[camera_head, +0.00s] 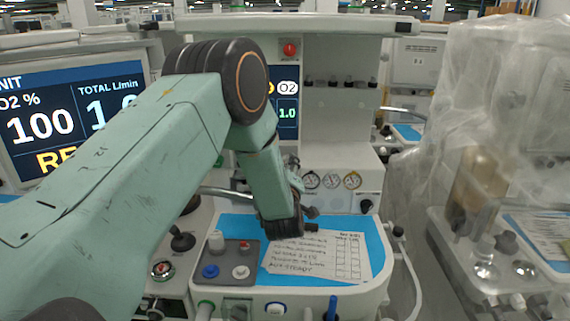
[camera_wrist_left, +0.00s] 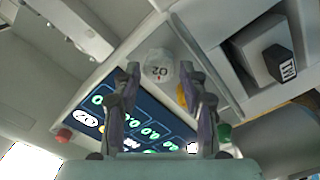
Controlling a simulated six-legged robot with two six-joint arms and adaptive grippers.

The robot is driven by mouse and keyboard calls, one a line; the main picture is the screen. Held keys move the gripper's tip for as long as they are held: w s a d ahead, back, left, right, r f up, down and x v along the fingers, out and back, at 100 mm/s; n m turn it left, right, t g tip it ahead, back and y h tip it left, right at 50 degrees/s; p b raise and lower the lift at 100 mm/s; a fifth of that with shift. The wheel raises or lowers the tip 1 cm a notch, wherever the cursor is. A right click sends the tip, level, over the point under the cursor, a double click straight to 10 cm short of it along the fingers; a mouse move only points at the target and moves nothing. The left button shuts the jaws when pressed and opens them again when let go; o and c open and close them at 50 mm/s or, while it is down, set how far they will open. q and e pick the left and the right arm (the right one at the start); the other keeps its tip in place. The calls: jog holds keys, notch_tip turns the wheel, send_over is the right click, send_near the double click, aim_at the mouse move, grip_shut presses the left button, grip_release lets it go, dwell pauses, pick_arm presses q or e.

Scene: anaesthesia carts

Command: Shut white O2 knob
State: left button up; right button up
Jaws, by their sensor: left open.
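The white O2 knob (camera_wrist_left: 158,66) is many-sided, with dark "O2" lettering and a small red mark, on the panel above a display in the left wrist view. My left gripper (camera_wrist_left: 159,72) is open, and its two fingers frame the knob in that view. I cannot tell whether they touch it. In the head view, my left arm bends down in front of the cart, and the dark end of its wrist (camera_head: 283,222) is over the worktop. The knob cannot be made out there. My right gripper is not in view.
A blue worktop (camera_head: 240,222) holds a written sheet (camera_head: 322,257) and a grey tray with small knobs. The lit display (camera_wrist_left: 130,122) has a red knob (camera_wrist_left: 63,134) and a green knob (camera_wrist_left: 224,132) near it. A plastic-draped cart (camera_head: 480,110) stands at right.

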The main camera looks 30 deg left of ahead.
pick_arm(q)
jog(key=shift+x, duration=1.15)
jog(key=shift+w, duration=0.2)
jog(key=shift+a, duration=0.15)
jog(key=shift+f, duration=0.1)
jog(key=c, duration=0.9)
